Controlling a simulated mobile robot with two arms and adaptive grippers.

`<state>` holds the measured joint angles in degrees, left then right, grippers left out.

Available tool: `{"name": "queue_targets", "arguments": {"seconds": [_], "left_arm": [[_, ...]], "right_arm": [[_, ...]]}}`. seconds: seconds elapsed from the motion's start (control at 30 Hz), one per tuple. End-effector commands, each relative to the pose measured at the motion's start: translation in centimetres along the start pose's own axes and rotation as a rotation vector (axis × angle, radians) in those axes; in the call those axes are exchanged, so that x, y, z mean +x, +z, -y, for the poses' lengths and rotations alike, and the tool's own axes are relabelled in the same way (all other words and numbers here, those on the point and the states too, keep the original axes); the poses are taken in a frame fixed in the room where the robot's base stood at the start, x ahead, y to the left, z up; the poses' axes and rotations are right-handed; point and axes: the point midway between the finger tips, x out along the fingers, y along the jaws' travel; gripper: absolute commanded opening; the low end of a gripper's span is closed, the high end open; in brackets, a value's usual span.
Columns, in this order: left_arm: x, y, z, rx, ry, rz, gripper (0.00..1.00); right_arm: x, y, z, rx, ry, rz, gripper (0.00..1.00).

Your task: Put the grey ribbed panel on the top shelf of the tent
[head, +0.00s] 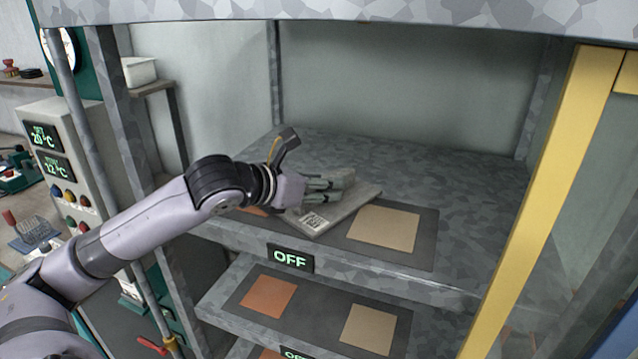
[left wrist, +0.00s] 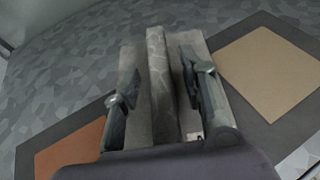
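The grey panel (head: 347,211) lies on the top shelf (head: 440,185) of the tent, slanting across a dark mat between an orange and a tan square. It has a label at its near corner and a raised rib along its middle. In the left wrist view the panel's rib (left wrist: 163,85) stands between the fingers. My left gripper (head: 328,187) reaches in from the left, low over the panel. Its fingers (left wrist: 160,85) are open astride the rib, with a visible gap on the left side; contact on the right is unclear. My right gripper is out of view.
A tan square (head: 385,229) lies right of the panel. An "OFF" display (head: 290,259) is on the shelf's front edge. A lower shelf has similar squares. A yellow post (head: 545,200) stands at right, a grey post at left. The back of the top shelf is clear.

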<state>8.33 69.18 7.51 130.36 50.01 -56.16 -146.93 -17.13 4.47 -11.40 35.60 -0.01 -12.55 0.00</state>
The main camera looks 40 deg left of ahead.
Motion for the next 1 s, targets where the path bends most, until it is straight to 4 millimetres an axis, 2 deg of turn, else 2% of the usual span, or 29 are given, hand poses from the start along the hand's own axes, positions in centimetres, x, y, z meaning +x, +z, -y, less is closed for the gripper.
{"name": "queue_targets", "arguments": {"seconds": [0.23, 0.47, 1.0], "left_arm": [[-0.8, -0.1, -0.1, -0.002, 0.001, 0.000, 0.38], [-2.9, -0.2, 0.0, 0.003, 0.001, -0.001, 0.38], [-10.2, 0.1, 0.0, -0.002, 0.001, 0.004, 0.38]], "right_arm": [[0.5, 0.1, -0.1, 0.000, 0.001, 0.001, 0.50], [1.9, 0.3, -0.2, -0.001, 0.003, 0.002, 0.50], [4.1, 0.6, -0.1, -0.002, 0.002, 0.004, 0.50]]}}
